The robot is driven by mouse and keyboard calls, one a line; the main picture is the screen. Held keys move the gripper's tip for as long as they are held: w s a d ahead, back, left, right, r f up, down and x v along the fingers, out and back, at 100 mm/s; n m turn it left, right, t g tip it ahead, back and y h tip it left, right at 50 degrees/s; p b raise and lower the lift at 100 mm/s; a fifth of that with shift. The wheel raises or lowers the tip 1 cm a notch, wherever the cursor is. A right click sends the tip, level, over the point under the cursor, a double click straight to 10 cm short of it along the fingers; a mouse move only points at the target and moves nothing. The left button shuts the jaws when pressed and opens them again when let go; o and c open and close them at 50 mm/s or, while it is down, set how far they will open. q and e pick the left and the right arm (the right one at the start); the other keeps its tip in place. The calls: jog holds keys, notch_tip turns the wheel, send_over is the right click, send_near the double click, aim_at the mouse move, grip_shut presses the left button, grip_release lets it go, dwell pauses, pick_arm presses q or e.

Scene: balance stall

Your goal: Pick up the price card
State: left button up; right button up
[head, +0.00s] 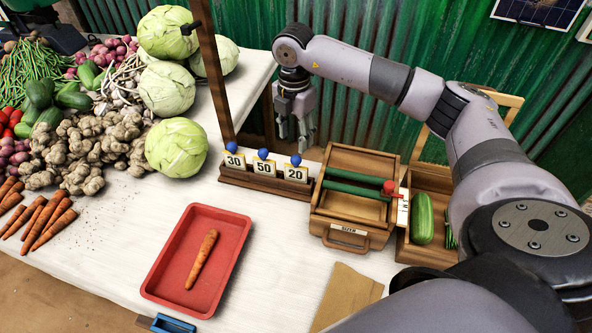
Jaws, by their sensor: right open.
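Three white-and-yellow price cards stand upright in a wooden rack (268,184) near the back edge of the table. They are the card 30 (235,161), the card 50 (264,168) and the card 20 (296,174), each with a blue knob on top. My right gripper (295,138) is open and empty, fingers pointing down. It shows just above the 20 card in the picture, apart from it; its exact height and depth are hard to tell. My left gripper is not in view.
A wooden box (336,225) with a green rod and red knob is right of the rack. A crate with a cucumber (423,218) is farther right. A wooden post (212,75) rises by the rack's left end. A red tray (242,225) holds a carrot; vegetables fill the left.

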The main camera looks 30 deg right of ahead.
aim_at(296, 156)
notch_tip(296, 156, down, 3)
jog(key=shift+r, duration=0.15)
jog(key=shift+f, duration=0.45)
jog(key=f+p, duration=0.1)
jog(key=f, duration=0.1)
jog(key=f+p, duration=0.1)
jog(key=f, duration=0.1)
jog(key=shift+s+d+f, duration=0.1)
jog(key=shift+s+f, duration=0.1)
jog(key=shift+f, duration=0.25)
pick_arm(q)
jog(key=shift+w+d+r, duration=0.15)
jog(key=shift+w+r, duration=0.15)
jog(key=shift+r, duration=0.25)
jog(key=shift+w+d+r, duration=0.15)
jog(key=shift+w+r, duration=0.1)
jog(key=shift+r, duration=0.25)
pick_arm(e)
jog(key=shift+c, duration=0.3)
grip_shut()
